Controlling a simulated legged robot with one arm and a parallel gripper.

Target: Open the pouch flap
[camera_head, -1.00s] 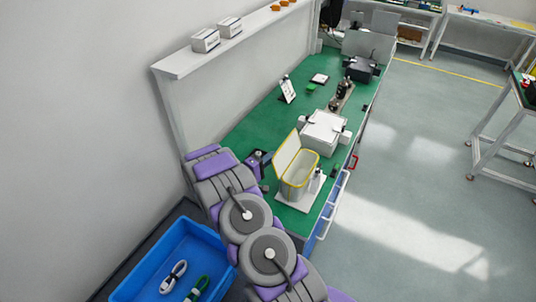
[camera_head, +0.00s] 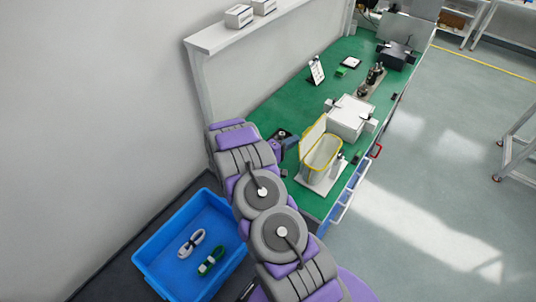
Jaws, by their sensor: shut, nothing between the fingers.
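The pouch (camera_head: 319,158) is a pale, see-through box-like holder with a yellow rim, standing on a white base plate (camera_head: 320,186) on the green bench. Its flap (camera_head: 312,138), a pale panel with a yellow edge, stands raised along the left side of the mouth, so the top looks open. My purple and grey arm reaches up from the bottom of the view. My gripper (camera_head: 290,142), small and dark at the arm's far end, is left of the flap. It is shut and empty; a gap or contact with the flap is hard to tell.
A white box (camera_head: 350,118) stands just behind the pouch. Dark fixtures (camera_head: 376,74) and a small sign (camera_head: 316,70) are farther back. A wall shelf (camera_head: 215,38) runs along the left. A blue tray (camera_head: 160,244) with cable coils sits lower left.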

